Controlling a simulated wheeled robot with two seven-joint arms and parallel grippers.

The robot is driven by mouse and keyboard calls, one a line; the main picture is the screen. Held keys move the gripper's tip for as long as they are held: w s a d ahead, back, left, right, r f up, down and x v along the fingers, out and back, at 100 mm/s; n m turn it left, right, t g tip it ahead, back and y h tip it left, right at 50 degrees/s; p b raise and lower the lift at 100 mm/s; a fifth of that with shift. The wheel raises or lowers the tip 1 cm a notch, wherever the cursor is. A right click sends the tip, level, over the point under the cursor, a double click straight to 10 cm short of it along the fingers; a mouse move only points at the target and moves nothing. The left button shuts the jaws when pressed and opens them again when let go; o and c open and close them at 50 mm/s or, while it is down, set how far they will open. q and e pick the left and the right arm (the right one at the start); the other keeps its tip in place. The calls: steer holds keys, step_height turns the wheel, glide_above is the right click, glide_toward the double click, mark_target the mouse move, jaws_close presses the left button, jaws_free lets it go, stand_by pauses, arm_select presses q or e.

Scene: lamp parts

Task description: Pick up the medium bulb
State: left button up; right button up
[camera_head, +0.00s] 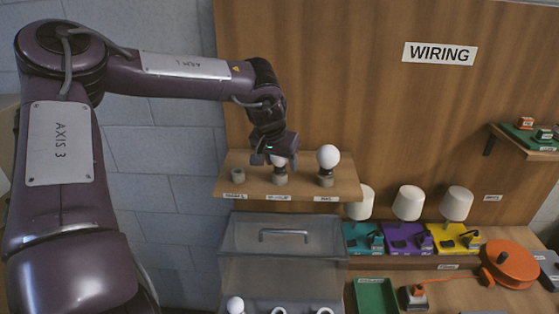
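A wooden shelf (345,185) on the panel has three round grey holders in a row. The medium bulb (278,161) is in the middle, just above the middle holder (280,179), with its white top mostly hidden by my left gripper (277,157). My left gripper reaches down over this bulb from above. Its fingers are too small and dark to show whether they are closed on the bulb. The big bulb (327,157) stands upright on the right holder. The left holder (238,175) is empty. My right gripper is not in view.
Below the shelf is a grey case with a clear lid and handle (284,233); a white bulb (235,305) shows at its front. Three lamps with white shades (408,203) stand to the right, near an orange reel (510,262). The big bulb is close beside my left gripper.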

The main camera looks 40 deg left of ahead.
arm_select(q)
steer(key=c, duration=0.6)
steer(key=shift+o, duration=0.2)
steer(key=shift+r, duration=0.1)
